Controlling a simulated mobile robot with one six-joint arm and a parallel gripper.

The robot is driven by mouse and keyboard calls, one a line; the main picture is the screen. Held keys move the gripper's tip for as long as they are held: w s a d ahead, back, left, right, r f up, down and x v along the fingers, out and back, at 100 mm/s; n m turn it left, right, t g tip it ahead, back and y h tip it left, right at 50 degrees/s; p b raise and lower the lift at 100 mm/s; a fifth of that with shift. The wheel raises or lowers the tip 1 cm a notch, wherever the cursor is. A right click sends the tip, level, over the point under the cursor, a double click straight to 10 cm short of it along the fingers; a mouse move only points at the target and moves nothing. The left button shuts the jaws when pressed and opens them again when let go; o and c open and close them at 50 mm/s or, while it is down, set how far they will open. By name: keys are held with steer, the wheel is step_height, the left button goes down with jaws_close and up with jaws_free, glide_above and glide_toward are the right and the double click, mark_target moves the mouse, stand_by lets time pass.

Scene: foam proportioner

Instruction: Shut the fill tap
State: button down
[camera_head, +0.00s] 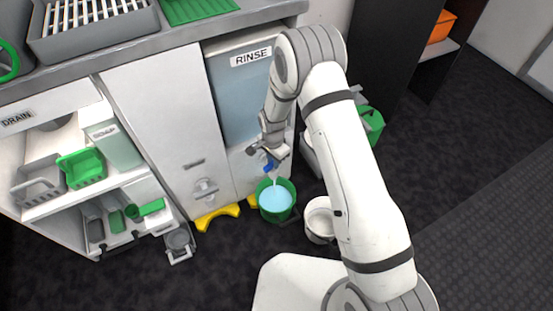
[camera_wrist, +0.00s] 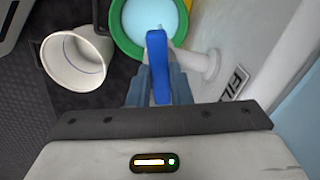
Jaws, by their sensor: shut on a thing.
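The fill tap has a blue lever (camera_wrist: 157,66) and a white body (camera_wrist: 203,64) that comes out of the white panel. My gripper (camera_wrist: 155,88) is shut on the blue lever, with one finger on each side of it. In the head view my gripper (camera_head: 266,158) is at the front of the cabinet under the rinse tank, and a bit of the blue lever (camera_head: 268,167) shows below it. A green bucket (camera_head: 277,201) stands under the tap with light blue liquid in it. A thin pale stream (camera_head: 275,181) seems to run down from the tap into the bucket.
A white bucket (camera_head: 320,219) stands on the floor right of the green one. A yellow floor piece (camera_head: 217,216) lies to the left. The rinse tank (camera_head: 240,95) is above. Shelves with a soap box (camera_head: 113,145) and baskets are at left. Dark floor is open at right.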

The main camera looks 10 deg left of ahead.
steer(key=shift+w+a+r+m, duration=0.1)
steer(key=shift+m, duration=0.7)
steer(key=shift+w+r+m, duration=0.1)
steer(key=shift+m, duration=0.7)
steer(key=c, duration=1.3)
jaws_free()
steer(key=shift+s+f, duration=0.1)
steer(key=shift+f, duration=0.05)
steer(key=shift+r+p, duration=1.45)
steer(key=shift+r, duration=2.45)
